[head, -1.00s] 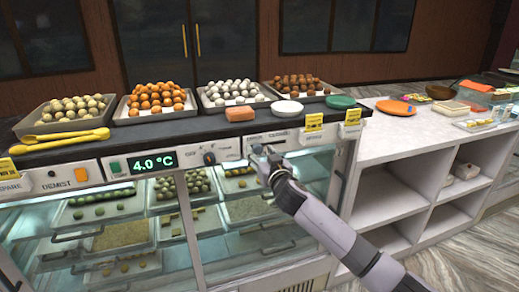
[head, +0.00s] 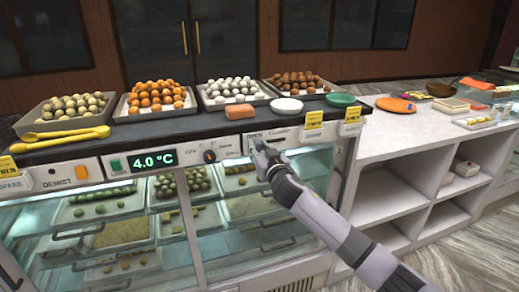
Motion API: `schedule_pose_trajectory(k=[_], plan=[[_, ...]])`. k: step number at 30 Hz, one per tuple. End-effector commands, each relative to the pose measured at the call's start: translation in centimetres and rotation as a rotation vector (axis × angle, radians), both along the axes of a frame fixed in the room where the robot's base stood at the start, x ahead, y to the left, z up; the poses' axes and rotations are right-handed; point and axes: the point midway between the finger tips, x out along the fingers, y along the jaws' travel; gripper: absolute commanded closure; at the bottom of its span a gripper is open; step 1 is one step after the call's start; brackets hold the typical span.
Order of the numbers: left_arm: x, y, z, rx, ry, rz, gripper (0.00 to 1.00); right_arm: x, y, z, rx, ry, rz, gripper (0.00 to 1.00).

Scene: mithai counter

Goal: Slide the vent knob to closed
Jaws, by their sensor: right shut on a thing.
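The vent slider panel (head: 290,139) is a pale strip on the front of the sweets counter, below the dark top, with small lettering that seems to read OPEN at left and CLOSED at right. My right gripper (head: 259,147) is at the left part of this panel, below the OPEN lettering. It is shut on what seems to be the vent knob, which the fingers hide almost wholly. My right arm comes up from the lower right. My left gripper is not in view.
To the left on the same front are a dark rotary dial (head: 210,156), a green temperature display (head: 154,161) and an orange demist switch (head: 81,176). Yellow price tags (head: 313,120) hang at right. Glass doors lie below, trays of sweets above.

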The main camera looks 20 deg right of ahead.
Motion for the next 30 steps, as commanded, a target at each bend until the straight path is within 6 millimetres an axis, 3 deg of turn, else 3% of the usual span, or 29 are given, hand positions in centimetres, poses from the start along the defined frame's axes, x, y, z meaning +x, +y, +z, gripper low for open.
schedule_pose_trajectory(k=[7, 20, 30], plan=[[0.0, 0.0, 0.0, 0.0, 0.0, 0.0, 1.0, 0.0, 0.0, 0.0, 0.0, 0.0, 0.0, 1.0], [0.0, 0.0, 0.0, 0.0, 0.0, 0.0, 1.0, 0.0, -0.3, -0.1, 0.0, 0.001, -0.001, 1.0], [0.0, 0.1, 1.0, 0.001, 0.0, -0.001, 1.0, 0.3, -7.3, 0.0, -0.002, 0.005, -0.007, 1.0]])
